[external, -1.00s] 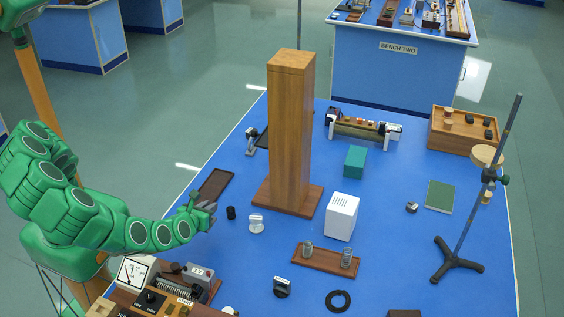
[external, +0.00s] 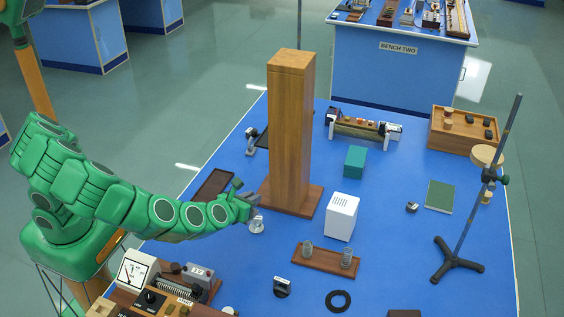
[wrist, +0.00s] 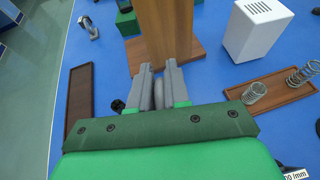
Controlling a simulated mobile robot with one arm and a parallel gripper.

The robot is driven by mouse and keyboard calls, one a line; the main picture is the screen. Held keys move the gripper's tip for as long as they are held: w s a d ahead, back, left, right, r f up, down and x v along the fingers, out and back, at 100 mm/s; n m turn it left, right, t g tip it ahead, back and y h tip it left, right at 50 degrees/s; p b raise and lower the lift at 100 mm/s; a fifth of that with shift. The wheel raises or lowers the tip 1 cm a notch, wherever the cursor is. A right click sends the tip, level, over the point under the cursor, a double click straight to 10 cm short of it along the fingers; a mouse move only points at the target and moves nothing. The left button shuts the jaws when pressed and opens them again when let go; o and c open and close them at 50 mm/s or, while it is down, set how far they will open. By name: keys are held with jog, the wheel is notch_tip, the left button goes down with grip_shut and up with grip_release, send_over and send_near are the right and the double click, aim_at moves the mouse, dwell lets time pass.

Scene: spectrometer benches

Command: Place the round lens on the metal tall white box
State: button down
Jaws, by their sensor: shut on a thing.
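The round lens (external: 257,226) is a small clear disc with a pale mount, low over the blue bench, left of the white box. My gripper (external: 254,201) reaches it from above and is shut on its upper part. In the wrist view the fingers (wrist: 159,72) are nearly together, and they largely hide the lens. I cannot tell whether the lens still touches the bench.
A tall wooden column (external: 291,130) on a wide base stands just behind my gripper. A brown tray with springs (external: 326,259) lies in front of the white box. An empty brown tray (wrist: 78,105) lies left. A green block (external: 355,162) stands behind the box.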

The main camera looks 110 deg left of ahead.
jog(key=w+a+r+m+t, duration=0.2)
jog(key=w+a+r, duration=0.8)
jog(key=w+r, duration=0.3)
send_over(347, 200)
jog(key=shift+h, duration=0.4)
jog(key=shift+f, duration=4.8)
jog(key=shift+f+t, duration=0.3)
jog(key=shift+f, duration=1.2)
jog(key=shift+f, duration=0.1)
jog(key=c, duration=1.1)
grip_release()
